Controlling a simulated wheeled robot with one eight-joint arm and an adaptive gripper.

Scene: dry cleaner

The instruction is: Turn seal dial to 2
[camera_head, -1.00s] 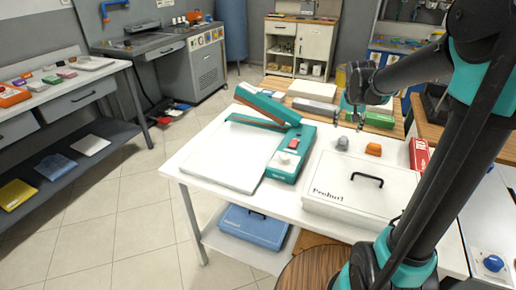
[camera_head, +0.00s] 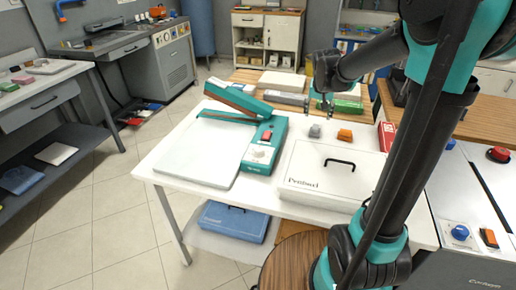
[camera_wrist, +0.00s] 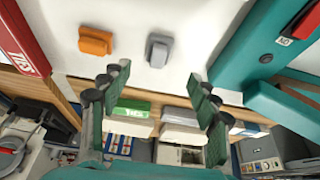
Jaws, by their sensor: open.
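The teal heat sealer (camera_head: 262,168) stands on the white table, its long arm raised over a white plate. Its pale dial (camera_head: 262,153) sits on the front of its housing, near a red switch (camera_head: 267,136). I cannot read the dial's setting. My gripper (camera_head: 325,103) is open and empty, to the right of the sealer and apart from it, toward the table's far side. In the wrist view both green-padded fingers (camera_wrist: 156,78) are spread. The sealer's teal body (camera_wrist: 235,50) shows at the right there; the dial does not show clearly.
A grey block (camera_head: 315,131) and an orange block (camera_head: 345,135) lie near my gripper. A white case (camera_head: 310,178) with a black handle lies at the table's front right. A red box (camera_head: 386,135) stands at the right. A blue case (camera_head: 233,221) lies on the lower shelf.

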